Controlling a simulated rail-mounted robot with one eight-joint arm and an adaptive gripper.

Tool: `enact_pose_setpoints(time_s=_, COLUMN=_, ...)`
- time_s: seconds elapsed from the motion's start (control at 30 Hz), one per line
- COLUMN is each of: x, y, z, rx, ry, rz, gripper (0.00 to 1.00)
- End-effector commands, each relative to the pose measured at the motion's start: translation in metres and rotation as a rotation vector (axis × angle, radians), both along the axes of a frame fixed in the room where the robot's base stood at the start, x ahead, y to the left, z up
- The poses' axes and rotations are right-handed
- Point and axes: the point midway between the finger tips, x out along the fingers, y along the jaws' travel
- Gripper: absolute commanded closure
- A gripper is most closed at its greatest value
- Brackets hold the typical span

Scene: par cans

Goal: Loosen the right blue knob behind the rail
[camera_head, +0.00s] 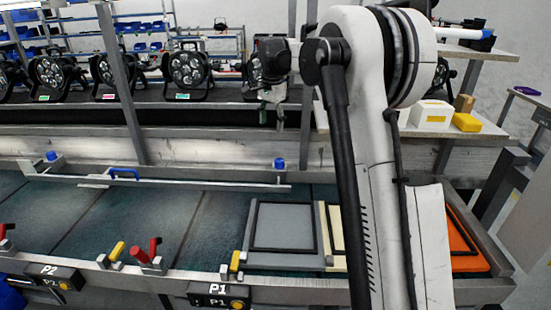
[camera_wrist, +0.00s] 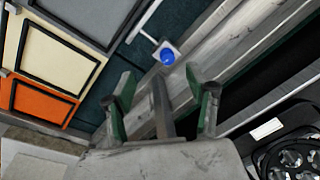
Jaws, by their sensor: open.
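The right blue knob (camera_head: 279,163) stands on a small mount at the right end of the pale metal rail (camera_head: 200,181). It also shows in the wrist view as a round blue cap (camera_wrist: 167,56) on a light square plate. My gripper (camera_head: 277,118) is above and behind the knob in the head view. In the wrist view my gripper (camera_wrist: 167,88) is open and empty, its green-padded fingers spread. The knob is just beyond the fingertips, roughly centred between them, with no visible contact. A left blue knob (camera_head: 52,156) is at the rail's far left.
A blue handle (camera_head: 124,173) is on the rail. Several black par cans (camera_head: 187,70) line the shelf behind. Grey, cream and orange framed panels (camera_head: 283,226) lie on the bench at right. A metal post (camera_head: 122,85) rises left. A white box (camera_head: 432,114) sits at right.

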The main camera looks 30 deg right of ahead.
Motion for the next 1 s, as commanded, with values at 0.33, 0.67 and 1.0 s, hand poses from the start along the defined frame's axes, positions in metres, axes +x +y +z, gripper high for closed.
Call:
enact_pose_setpoints(time_s=0.33, x=0.051, y=-0.051, z=-0.055, rx=0.035, ry=0.087, rz=-0.221, gripper=0.48)
enact_pose_setpoints(time_s=0.67, x=0.058, y=-0.062, z=-0.08, rx=0.042, ry=0.108, rz=-0.273, gripper=0.48)
enact_pose_setpoints(time_s=1.0, x=0.058, y=-0.061, z=-0.138, rx=0.042, ry=0.108, rz=-0.272, gripper=0.48)
